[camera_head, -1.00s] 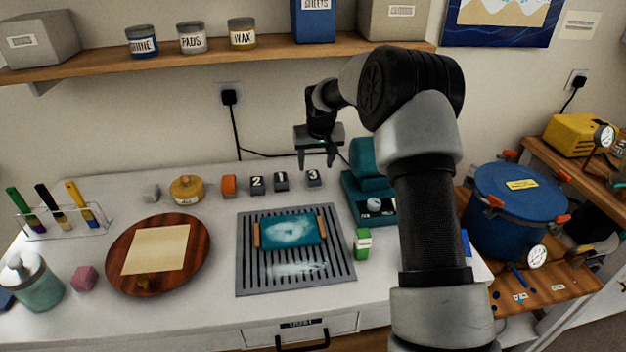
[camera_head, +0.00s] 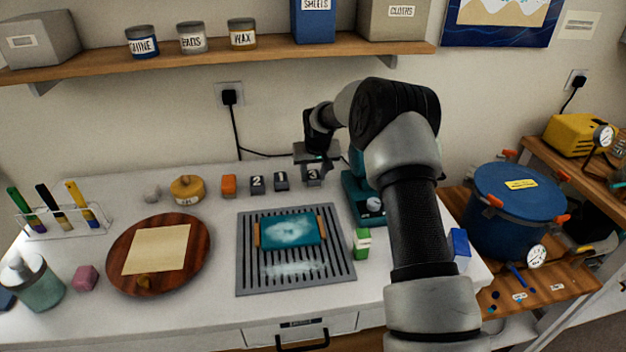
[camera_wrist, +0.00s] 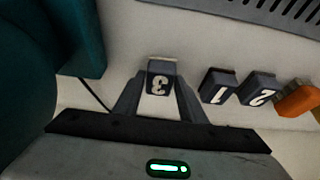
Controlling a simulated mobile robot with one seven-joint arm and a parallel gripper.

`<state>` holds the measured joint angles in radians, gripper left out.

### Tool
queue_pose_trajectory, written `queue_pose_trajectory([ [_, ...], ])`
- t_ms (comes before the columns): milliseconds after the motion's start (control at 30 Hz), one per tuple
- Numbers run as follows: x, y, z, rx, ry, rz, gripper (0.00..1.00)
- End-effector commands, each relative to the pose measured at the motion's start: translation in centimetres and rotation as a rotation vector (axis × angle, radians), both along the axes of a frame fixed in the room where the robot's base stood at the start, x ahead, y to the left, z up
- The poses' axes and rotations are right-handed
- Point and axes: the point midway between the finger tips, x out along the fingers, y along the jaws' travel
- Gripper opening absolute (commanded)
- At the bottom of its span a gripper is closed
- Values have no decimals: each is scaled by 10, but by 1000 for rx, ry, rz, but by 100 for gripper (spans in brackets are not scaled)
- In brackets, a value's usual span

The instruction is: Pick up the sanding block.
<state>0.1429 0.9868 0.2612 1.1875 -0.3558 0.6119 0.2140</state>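A small dark grey block marked 3 (camera_head: 313,177) stands upright at the back of the white bench; it also shows in the wrist view (camera_wrist: 160,82). Two similar dark blocks, marked 1 (camera_head: 281,181) and 2 (camera_head: 257,186), stand to its left. No block is labelled as a sanding block. My gripper (camera_head: 314,175) is down over block 3; in the wrist view its fingers (camera_wrist: 160,88) are open, one on each side of the block, with small gaps showing. The fingertips are partly hard to make out in the head view.
A teal machine (camera_head: 358,192) stands close right of my gripper. A slotted grey tray (camera_head: 247,278) with a teal piece lies in front. A shelf (camera_head: 270,50) hangs above.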

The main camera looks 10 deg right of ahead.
Motion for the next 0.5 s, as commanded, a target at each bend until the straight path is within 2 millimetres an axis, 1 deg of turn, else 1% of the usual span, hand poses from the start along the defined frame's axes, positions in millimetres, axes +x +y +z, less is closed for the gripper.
queue_pose_trajectory([
  [33, 0, 0, 0, 0, 0, 0, 28],
  [133, 0, 0, 0, 0, 0, 0, 12],
  [367, 0, 0, 1, 0, -1, 0, 10],
  [467, 1, 0, 8, 0, -3, 0, 10],
  [500, 1, 0, 14, -1, -4, 0, 10],
])
